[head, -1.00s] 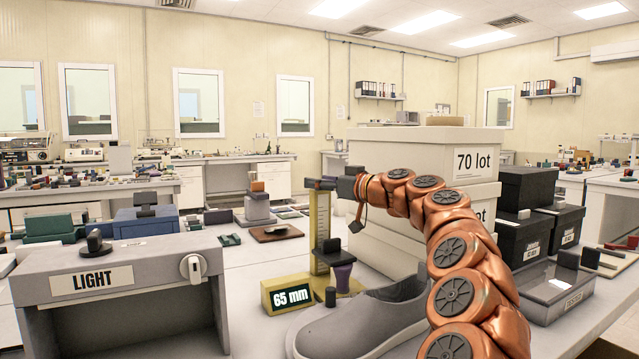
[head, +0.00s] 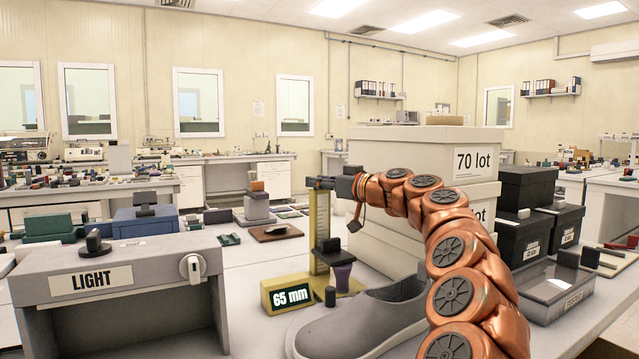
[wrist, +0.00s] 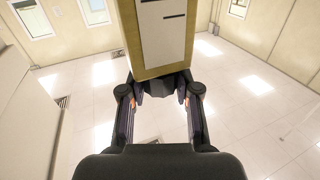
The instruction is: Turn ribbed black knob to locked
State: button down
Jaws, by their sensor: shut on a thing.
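A yellow gauge post (head: 320,225) with a pale scale stands behind a grey shoe (head: 362,322), with a "65 mm" display (head: 288,296) at its foot. My gripper (head: 336,183) is at the top of the post. In the wrist view my gripper (wrist: 160,98) has its two fingers closed in on the ribbed black knob (wrist: 160,82), a dark part against the yellow-edged post (wrist: 131,40). The fingers and post hide most of the knob, so its ribs and any lock mark cannot be read.
Stacked pale boxes marked "70 lot" (head: 420,165) stand close behind my arm. A grey "LIGHT" fixture (head: 150,258) with a white dial (head: 191,268) is at left. Black boxes (head: 525,188) are at right.

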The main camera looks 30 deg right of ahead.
jog(key=shift+a+f+m+h+b, duration=0.15)
jog(key=shift+m+h+b, duration=0.15)
jog(key=shift+h+b, duration=0.3)
jog(key=shift+m+t+h+b, duration=0.3)
jog(key=shift+m+h+b, duration=0.5)
jog(key=shift+h, duration=0.3)
jog(key=h, duration=0.1)
jog(key=m+h, duration=0.1)
jog(key=shift+r+h, duration=0.2)
jog(key=shift+h, duration=0.1)
jog(key=shift+r+m+h+p, duration=0.1)
jog(key=shift+m+h+p, duration=0.9)
jog(key=shift+h, duration=0.2)
jog(key=shift+m+h+p, duration=0.35)
jog(key=shift+m+h, duration=0.05)
jog(key=shift+h, duration=0.2)
jog(key=c, duration=0.8)
grip_release()
jog(key=v, duration=1.2)
jog(key=shift+r, duration=0.15)
